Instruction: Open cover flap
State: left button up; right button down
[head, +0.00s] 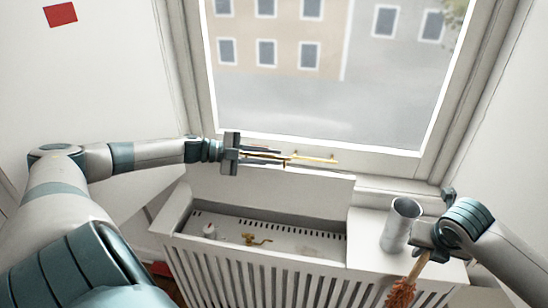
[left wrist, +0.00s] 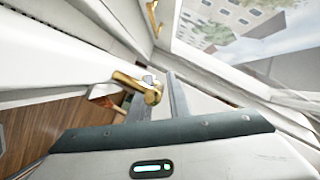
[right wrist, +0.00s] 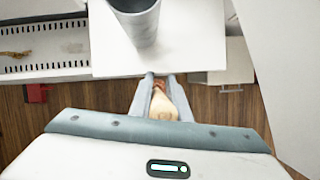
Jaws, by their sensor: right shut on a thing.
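The white cover flap (head: 270,187) stands raised along the back of the slatted radiator cover (head: 250,278). The opening in front of it is uncovered. My left gripper (head: 284,159) is open just above the flap's top edge, by the window sill. In the left wrist view, a brass handle (left wrist: 140,87) shows near its fingertips; I cannot tell if they touch it. My right gripper (head: 422,256) is shut on the wooden handle of a brush (head: 401,292), bristles hanging down at the cover's right end. The handle also shows in the right wrist view (right wrist: 162,107).
A grey metal cylinder (head: 399,226) stands on the cover's right top, close to my right gripper.

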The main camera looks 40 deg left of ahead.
pick_arm(q)
jog(key=shift+s+a, duration=0.1)
dwell(0.3)
jog(key=shift+p+v, duration=3.35)
jog(key=shift+v, duration=0.25)
